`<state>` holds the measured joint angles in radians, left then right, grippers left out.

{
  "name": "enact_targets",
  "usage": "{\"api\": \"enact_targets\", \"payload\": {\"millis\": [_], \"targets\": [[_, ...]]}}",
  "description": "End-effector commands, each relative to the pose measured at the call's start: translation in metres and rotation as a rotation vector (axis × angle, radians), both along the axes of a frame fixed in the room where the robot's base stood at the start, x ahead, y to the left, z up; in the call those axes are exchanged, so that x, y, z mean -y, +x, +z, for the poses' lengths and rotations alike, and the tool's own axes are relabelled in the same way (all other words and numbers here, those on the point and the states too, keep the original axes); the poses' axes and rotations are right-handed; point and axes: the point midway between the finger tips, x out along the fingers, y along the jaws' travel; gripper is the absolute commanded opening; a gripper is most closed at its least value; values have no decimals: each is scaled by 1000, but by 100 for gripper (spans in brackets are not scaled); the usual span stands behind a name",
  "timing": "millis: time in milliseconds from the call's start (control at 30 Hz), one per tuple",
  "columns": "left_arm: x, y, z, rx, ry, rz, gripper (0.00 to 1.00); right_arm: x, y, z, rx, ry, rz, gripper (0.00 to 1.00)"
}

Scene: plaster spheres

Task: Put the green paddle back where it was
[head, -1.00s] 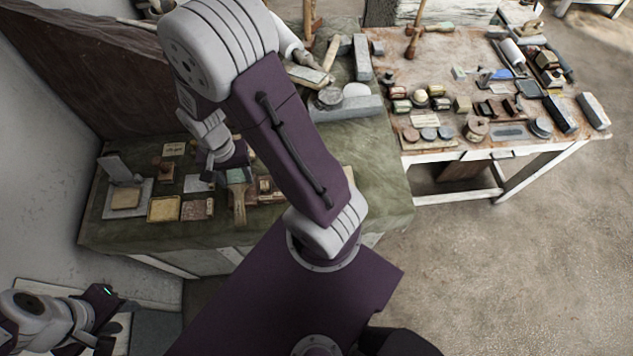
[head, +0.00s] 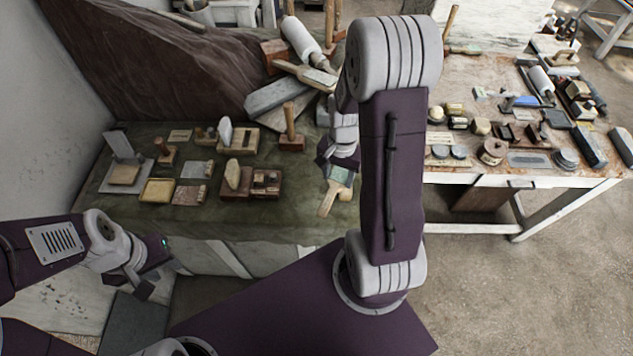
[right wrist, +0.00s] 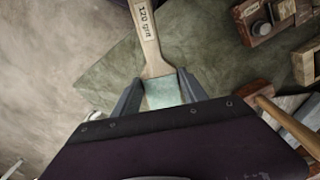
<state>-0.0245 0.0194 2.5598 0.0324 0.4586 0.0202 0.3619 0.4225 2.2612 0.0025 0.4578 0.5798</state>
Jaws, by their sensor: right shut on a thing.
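The green paddle has a wooden handle and a pale green face. In the head view, its face (head: 341,176) sits under my right gripper (head: 340,168) and its handle (head: 326,204) points down toward the front edge of the green-covered bench. In the right wrist view, my right gripper (right wrist: 160,95) is shut on the green face (right wrist: 164,92), and the handle (right wrist: 148,38) reads "120 grit". The paddle looks held over the bench's right front part; its height is unclear. My left gripper (head: 150,272) is low at the left, away from the bench, holding nothing visible.
The green-covered bench (head: 275,215) has clear cloth at its front. Wooden blocks stand on its left half, with an upright-handled block (head: 291,135) left of my right gripper. Grey blocks (head: 277,97) lie behind. A second table (head: 475,170) with many tools stands right.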

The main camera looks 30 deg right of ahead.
Motion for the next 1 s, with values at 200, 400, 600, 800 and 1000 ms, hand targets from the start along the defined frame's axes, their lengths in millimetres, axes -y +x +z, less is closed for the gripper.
{"api": "enact_targets", "payload": {"millis": [200, 400, 600, 800, 1000], "targets": [[0, 0, 17, 0, 0, 0, 36, -15, 58, -34, -5, 1, 5, 5], [0, 0, 23, 0, 0, 0, 36, -22, 89, -54, -2, 1, 2, 5], [0, 0, 25, 0, 0, 0, 36, -23, 92, -62, -3, 1, 1, 5], [0, 0, 35, 0, 0, 0, 36, -23, 92, -94, -3, 1, 1, 5], [0, 0, 33, 0, 0, 0, 36, -23, 93, -98, 0, 0, 1, 5]]}}
